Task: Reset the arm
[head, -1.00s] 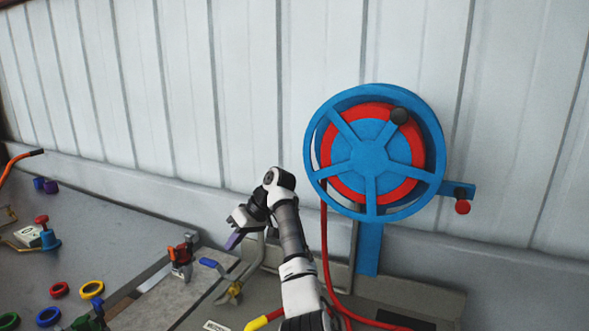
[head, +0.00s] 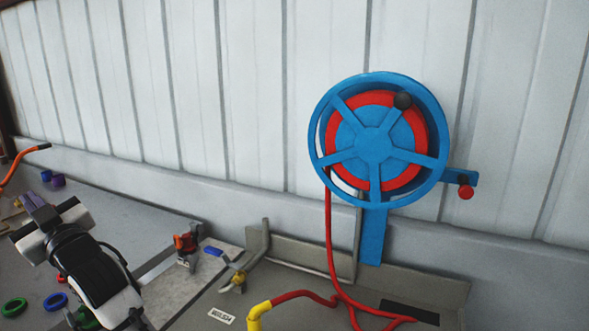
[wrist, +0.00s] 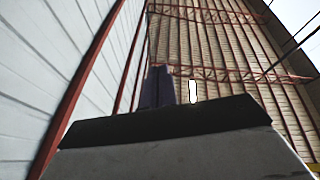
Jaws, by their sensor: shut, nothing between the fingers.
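My gripper (head: 40,209) is at the lower left in the head view, raised above the grey surface and pointing up and away. Its purple-grey fingers are together with nothing between them. In the wrist view the shut fingers (wrist: 157,88) point up toward the wall and roof beams. My arm's black and white wrist links show just below the gripper in the head view and hide part of the surface behind them.
A blue and red hose reel (head: 375,147) stands by the pale panel wall (head: 240,90). A red hose (head: 329,240) hangs from it to a yellow pipe (head: 255,315). A red valve (head: 187,243), a blue-handled lever (head: 214,251) and coloured rings (head: 55,301) are on the surface.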

